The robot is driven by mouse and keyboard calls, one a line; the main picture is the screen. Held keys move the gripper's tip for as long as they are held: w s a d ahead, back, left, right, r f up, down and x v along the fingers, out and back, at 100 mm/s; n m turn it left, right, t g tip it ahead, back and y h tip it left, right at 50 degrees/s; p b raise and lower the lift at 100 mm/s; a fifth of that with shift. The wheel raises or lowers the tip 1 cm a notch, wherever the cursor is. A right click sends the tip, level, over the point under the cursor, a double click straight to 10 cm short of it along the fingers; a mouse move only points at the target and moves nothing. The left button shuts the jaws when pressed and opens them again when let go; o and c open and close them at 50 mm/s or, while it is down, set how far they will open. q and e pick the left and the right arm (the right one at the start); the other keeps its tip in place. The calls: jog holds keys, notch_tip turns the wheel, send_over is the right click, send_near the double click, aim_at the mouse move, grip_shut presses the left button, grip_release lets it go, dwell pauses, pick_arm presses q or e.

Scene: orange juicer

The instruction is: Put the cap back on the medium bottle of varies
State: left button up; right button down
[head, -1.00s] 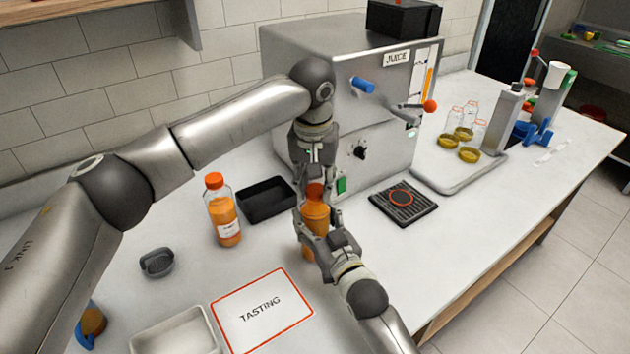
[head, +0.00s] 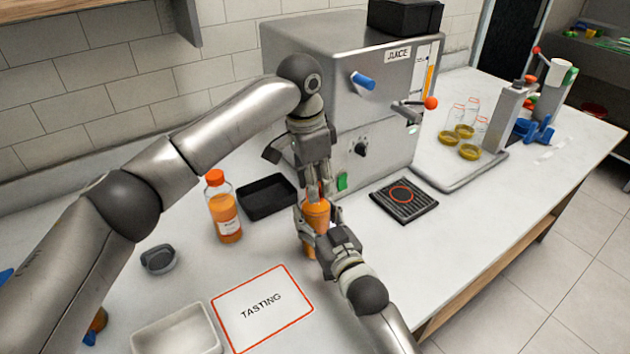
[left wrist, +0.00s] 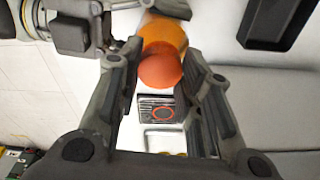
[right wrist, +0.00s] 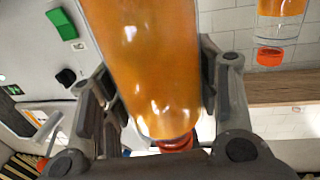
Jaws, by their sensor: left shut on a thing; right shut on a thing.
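An orange juice bottle (head: 316,217) stands upright in front of the juicer. My right gripper (head: 322,236) is shut on its body; the bottle fills the middle of the right wrist view (right wrist: 150,65). My left gripper (head: 318,190) points down from above and is shut on the orange-red cap (left wrist: 160,72). The cap is in line with the bottle's top, and part of it shows past the bottle in the right wrist view (right wrist: 178,143). The fingers hide most of it in the head view. I cannot tell whether it is fully seated.
Another capped juice bottle (head: 223,209) and a black tray (head: 267,198) stand to the left. The juicer (head: 345,90) is close behind my left gripper. A "TASTING" card (head: 262,309), a white tray (head: 178,332) and a grey item (head: 158,259) lie in front. A black grate (head: 404,201) is at right.

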pick_arm(q)
jog(key=m, duration=0.7)
jog(key=shift+w+g, duration=0.1)
jog(key=shift+g, duration=0.2)
jog(key=m, duration=0.7)
jog(key=shift+g, duration=0.4)
jog(key=m+y, duration=0.1)
jog(key=m, duration=0.6)
jog(key=shift+w+d, duration=0.1)
jog(key=m, duration=0.7)
jog(key=shift+y, duration=0.4)
jog(key=o, duration=0.6)
jog(key=shift+o, duration=0.2)
